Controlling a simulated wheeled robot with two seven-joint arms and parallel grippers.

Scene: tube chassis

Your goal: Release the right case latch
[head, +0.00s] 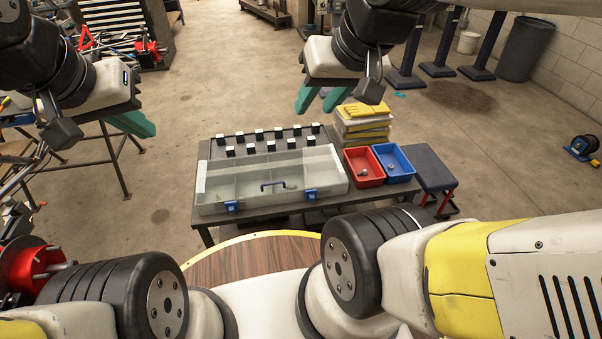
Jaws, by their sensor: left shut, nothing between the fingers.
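The case (208,204), a wide box with a clear lid and a dark handle (272,186), lies shut on the table. Its blue right latch (311,194) sits on the front edge, right of the handle. The blue left latch (231,207) sits on the same edge, further left. I cannot tell from here whether either latch is fastened. My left gripper (142,126) is shut and empty, raised to the left of the table. My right gripper (318,100) is open and empty, raised above and beyond the case. Neither gripper touches the case.
Several black-and-white blocks (259,134) stand in rows behind the case. A red bin (363,179) and a blue bin (396,174) stand to its right, with stacked yellow-and-white items (361,123) behind them. A dark stool (428,168) is beside the table. The air above the case is clear.

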